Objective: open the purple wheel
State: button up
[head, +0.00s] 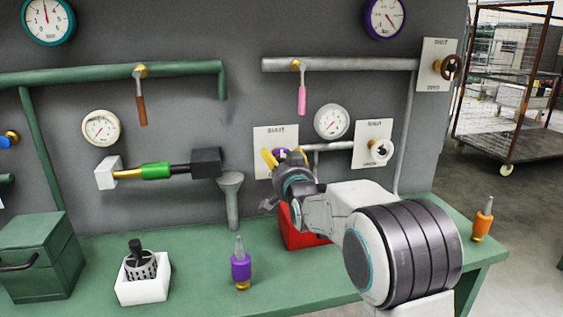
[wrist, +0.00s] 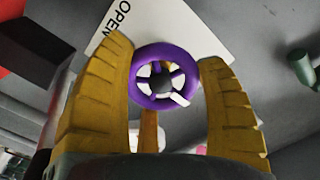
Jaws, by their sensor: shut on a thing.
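The plate's word OPEN shows in the wrist view. My gripper (wrist: 165,75) has its yellow fingers on both sides of the wheel's rim and is shut on it. A third yellow finger shows below the rim. One white spoke mark points to the lower right in the wrist view. In the head view my gripper (head: 270,157) and wrist hide most of the purple wheel (head: 281,153).
A white wheel (head: 381,150) on its own plate is to the right, with a brown wheel (head: 450,67) higher up. A pink-handled lever (head: 301,98) hangs above. A red box (head: 297,232) stands below my wrist. A purple bottle (head: 241,268) stands on the green bench (head: 205,285).

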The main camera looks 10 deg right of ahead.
jog(key=shift+b, duration=0.4)
jog(key=shift+n+b, duration=1.15)
jog(key=shift+n, duration=0.05)
jog(key=n+b, duration=0.3)
jog(key=n, duration=0.1)
jog(key=shift+n+b, duration=0.3)
jog(key=shift+b, duration=0.1)
jog(key=n+b, duration=0.4)
jog(key=n, duration=0.1)
jog(key=shift+n+b, duration=0.3)
jog(key=shift+b, duration=0.1)
jog(key=shift+r+n+b, duration=0.2)
jog(key=shift+n+b, duration=0.7)
jog(key=shift+b, duration=0.05)
jog(key=shift+a+r+n, duration=0.1)
jog(key=shift+n, duration=0.2)
jog(key=o, duration=1.2)
jog(key=shift+f, duration=0.2)
